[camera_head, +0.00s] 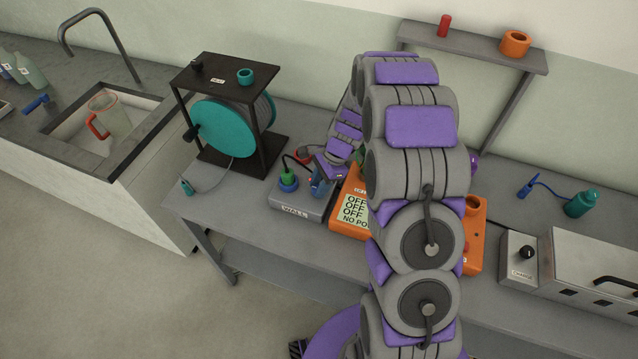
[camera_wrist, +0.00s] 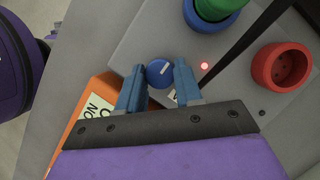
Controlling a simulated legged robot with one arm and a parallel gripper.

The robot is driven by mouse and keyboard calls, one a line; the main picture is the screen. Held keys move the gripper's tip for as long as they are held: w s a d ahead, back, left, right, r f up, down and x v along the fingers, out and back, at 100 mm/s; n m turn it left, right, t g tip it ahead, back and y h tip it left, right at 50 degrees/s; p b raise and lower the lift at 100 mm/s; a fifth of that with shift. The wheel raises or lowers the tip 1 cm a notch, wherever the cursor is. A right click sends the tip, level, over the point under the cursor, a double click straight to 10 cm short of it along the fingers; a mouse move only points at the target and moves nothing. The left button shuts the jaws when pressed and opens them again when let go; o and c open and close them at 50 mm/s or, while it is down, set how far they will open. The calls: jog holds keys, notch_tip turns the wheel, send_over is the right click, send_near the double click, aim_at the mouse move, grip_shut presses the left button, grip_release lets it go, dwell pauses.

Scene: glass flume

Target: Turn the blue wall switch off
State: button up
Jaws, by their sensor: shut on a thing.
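The blue wall switch (camera_wrist: 158,73) is a round blue knob with a short white mark, on a grey box (camera_wrist: 140,48) in the wrist view. A small red light (camera_wrist: 204,66) glows to its right. In the head view the grey box (camera_head: 288,207) is labelled WALL and stands on the bench. My gripper (camera_wrist: 158,82) has its two blue fingers on either side of the knob, shut on it. In the head view my gripper (camera_head: 322,182) is over the right part of the box, hiding the switch there.
A green plug (camera_head: 287,178) sits in the box's blue socket. A red socket (camera_wrist: 281,66) is beside it. An orange box (camera_head: 350,213) with a display reading OFF several times stands right. A black-framed cable reel (camera_head: 228,122) stands left.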

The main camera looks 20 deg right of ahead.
jog(key=shift+w+r+n+p, duration=0.1)
jog(key=shift+r+n+p, duration=0.05)
jog(key=shift+n+p, duration=0.15)
jog(key=shift+n, duration=0.3)
jog(key=n+p, duration=0.1)
jog(key=n+g+p, duration=0.1)
jog(key=n+p, duration=0.1)
jog(key=shift+w+r+h, duration=0.1)
jog(key=shift+w+h, duration=0.1)
jog(key=shift+h, duration=0.2)
jog(key=shift+a+n+g+p, duration=0.1)
jog(key=shift+n+g+p, duration=0.4)
jog(key=shift+n, duration=0.5)
jog(key=n+h+p, duration=0.1)
jog(key=n, duration=0.1)
jog(key=shift+w+n+g, duration=0.1)
jog(key=shift+n+g, duration=0.2)
jog(key=shift+g, duration=0.1)
jog(key=n+h+p, duration=0.1)
jog(key=n, duration=0.1)
jog(key=n+h, duration=0.1)
jog(key=n, duration=0.2)
jog(key=shift+a+g+p, duration=0.2)
jog(key=shift+g+p, duration=0.2)
jog(key=shift+a+n+h+p, duration=0.1)
jog(key=shift+n+h+p, duration=0.55)
jog(key=shift+n, duration=1.35)
